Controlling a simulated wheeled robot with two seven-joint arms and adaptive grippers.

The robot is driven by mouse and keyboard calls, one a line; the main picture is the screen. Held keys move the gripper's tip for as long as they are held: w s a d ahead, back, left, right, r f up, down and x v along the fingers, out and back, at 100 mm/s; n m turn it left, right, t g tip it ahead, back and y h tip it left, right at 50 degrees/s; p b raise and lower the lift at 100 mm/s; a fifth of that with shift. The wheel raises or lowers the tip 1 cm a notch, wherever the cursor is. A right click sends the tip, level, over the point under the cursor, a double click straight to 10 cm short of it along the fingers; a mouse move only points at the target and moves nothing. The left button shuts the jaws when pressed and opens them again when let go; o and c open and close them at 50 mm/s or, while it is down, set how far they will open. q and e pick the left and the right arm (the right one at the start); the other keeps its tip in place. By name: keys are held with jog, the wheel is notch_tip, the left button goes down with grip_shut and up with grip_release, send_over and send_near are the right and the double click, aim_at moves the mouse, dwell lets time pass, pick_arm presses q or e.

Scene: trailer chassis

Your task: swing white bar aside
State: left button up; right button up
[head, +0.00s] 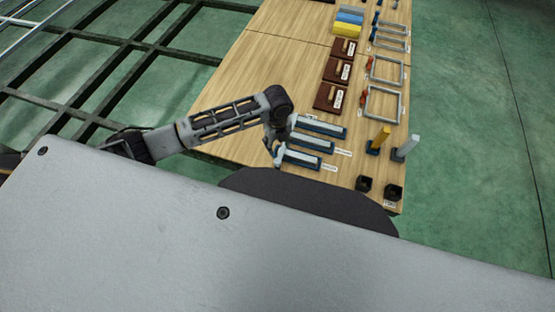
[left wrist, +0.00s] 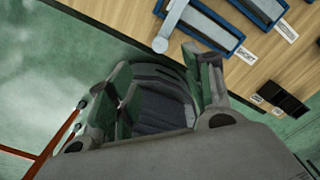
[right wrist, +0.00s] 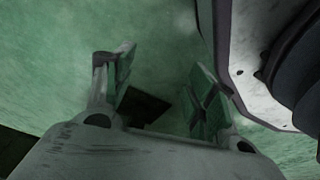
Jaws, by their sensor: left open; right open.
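A pale bar with a rounded end (left wrist: 171,28) lies by the end of a blue-framed tray with a SHORT label (left wrist: 205,22) in the left wrist view. My left gripper (head: 274,150) is at the table's front edge, beside the trays' left ends. In the left wrist view its jaws (left wrist: 165,78) are open and empty. My right gripper (right wrist: 158,68) is open and empty above green floor; it is hidden in the head view.
The wooden table (head: 285,50) holds several blue trays (head: 312,142), brown boxes (head: 330,97), grey frames (head: 383,104) and black cups (head: 393,192). A dark metal frame (head: 95,80) lies left. Floor right of the table is clear.

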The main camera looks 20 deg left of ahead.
pick_arm(q)
jog(key=shift+f, duration=0.15)
pick_arm(e)
jog(key=shift+r, duration=0.1)
pick_arm(q)
jog(key=b, duration=0.2)
send_over(277, 161)
notch_tip(277, 161, down, 8)
jog(key=shift+d+f, duration=0.1)
jog(key=shift+f+b, duration=0.4)
jog(key=shift+f, duration=2.25)
pick_arm(e)
jog(key=w+a+r, duration=0.3)
jog(key=r, duration=0.5)
jog(key=shift+w+a+r+g, duration=0.15)
jog(key=shift+w+a+g, duration=0.1)
jog(key=shift+a+g, duration=0.05)
pick_arm(q)
jog(key=shift+c, duration=0.4)
grip_shut()
